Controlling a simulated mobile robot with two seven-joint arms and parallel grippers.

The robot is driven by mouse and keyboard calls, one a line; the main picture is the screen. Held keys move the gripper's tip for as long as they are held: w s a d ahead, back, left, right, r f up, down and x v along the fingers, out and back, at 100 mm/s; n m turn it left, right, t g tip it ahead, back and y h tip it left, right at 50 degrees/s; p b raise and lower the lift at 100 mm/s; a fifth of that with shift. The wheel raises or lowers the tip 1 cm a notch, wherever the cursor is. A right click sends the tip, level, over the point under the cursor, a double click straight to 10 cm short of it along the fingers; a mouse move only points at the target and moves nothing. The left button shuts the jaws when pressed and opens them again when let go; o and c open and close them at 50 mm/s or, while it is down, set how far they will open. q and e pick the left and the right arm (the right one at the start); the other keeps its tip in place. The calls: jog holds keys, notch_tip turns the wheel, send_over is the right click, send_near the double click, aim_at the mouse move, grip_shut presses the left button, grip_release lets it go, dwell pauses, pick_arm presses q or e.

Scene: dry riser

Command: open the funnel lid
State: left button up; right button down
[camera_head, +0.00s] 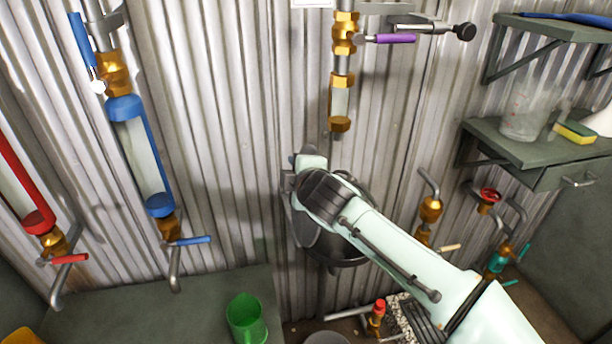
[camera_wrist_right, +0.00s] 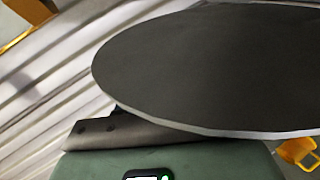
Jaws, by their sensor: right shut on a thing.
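The funnel (camera_head: 345,263) is a dark round bowl low on the corrugated wall, mostly hidden behind my right arm in the head view. A grey plate at its left, partly covered by my wrist, looks like the lid (camera_head: 303,228). In the right wrist view a large dark disc with a pale rim, the lid (camera_wrist_right: 210,70), fills the upper right, close to the camera. My right gripper (camera_wrist_right: 122,115) is shut at the disc's lower left edge; the exact contact is hidden. How far the lid is tilted from the funnel is unclear. My left gripper is not in view.
A brass-fitted vertical pipe with a purple-handled valve (camera_head: 395,39) hangs above the funnel. Blue (camera_head: 140,150) and red tubes stand at left. A green cup (camera_head: 246,318) sits on the bench. Shelves (camera_head: 530,148) and small valves are at right.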

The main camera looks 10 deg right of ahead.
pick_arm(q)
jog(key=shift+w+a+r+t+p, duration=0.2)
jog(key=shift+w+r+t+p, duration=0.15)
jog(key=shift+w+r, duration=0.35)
pick_arm(e)
jog(key=a+f+n+h, duration=0.1)
jog(key=a+n+h, duration=0.1)
jog(key=a, duration=0.5)
jog(key=shift+s+a+n, duration=0.15)
jog(key=shift+a+n, duration=0.05)
jog(key=shift+n, duration=0.4)
jog(key=shift+f, duration=0.1)
jog(key=c, duration=0.8)
grip_release()
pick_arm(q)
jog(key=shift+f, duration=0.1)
pick_arm(e)
jog(key=shift+f, duration=0.1)
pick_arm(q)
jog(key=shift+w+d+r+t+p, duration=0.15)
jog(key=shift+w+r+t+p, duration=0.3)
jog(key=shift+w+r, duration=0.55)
pick_arm(e)
jog(key=v, duration=1.3)
jog(key=shift+s+a, duration=0.1)
jog(key=shift+s, duration=0.1)
